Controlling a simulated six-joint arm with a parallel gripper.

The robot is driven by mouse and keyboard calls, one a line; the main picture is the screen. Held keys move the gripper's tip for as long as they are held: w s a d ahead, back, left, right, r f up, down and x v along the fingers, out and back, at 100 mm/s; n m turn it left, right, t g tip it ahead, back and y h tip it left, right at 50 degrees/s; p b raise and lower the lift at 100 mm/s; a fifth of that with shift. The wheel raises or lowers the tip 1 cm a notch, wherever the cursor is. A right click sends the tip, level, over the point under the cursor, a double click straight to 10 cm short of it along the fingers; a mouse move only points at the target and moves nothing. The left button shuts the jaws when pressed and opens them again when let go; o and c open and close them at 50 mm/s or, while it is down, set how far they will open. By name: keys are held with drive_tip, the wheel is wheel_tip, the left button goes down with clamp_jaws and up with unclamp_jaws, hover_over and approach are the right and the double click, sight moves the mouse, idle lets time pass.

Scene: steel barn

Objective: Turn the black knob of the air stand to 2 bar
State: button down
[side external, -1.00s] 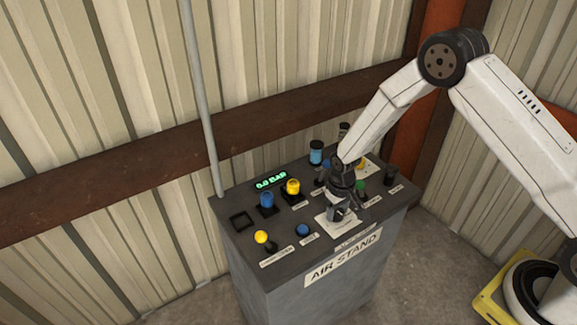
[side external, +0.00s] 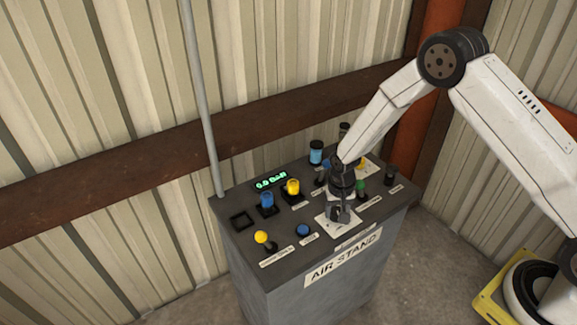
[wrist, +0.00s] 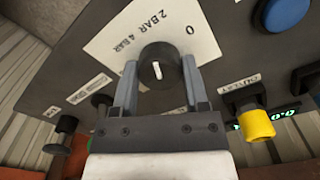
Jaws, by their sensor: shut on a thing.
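The black knob (wrist: 158,52) is a round cap with a short white mark on its face. It sits on a white dial plate (wrist: 115,45) printed 0, 2 BAR and 4 BAR. The white mark does not clearly line up with any of these labels. My gripper (wrist: 159,66) is shut on the knob, one finger on each side. In the side view my gripper (side external: 338,212) reaches down over the plate (side external: 323,222) and hides the knob. The green display (side external: 271,180) on the air stand (side external: 252,255) seems to read 0.0 BAR.
A yellow ball-topped lever (side external: 261,237) stands front left. A grey pole (side external: 204,100) rises behind.

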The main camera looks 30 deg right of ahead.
sight(338, 211)
drive_tip(key=shift+c, duration=0.5)
unclamp_jaws()
drive_tip(key=shift+r, duration=3.9)
drive_tip(key=shift+r, duration=0.1)
drive_tip(key=shift+s+r, duration=0.15)
drive_tip(key=shift+r, duration=0.05)
drive_tip(key=s+d+r+n+t, duration=0.1)
drive_tip(key=s+r+n, duration=0.2)
drive_tip(key=s+r, duration=0.3)
drive_tip(key=s+d+r+n+t, duration=0.1)
drive_tip(key=s+r, duration=0.4)
drive_tip(key=s, duration=0.5)
drive_tip(key=shift+s+r+n+t, duration=0.3)
drive_tip(key=shift+s+r+n, duration=0.1)
drive_tip(key=shift+n, duration=0.5)
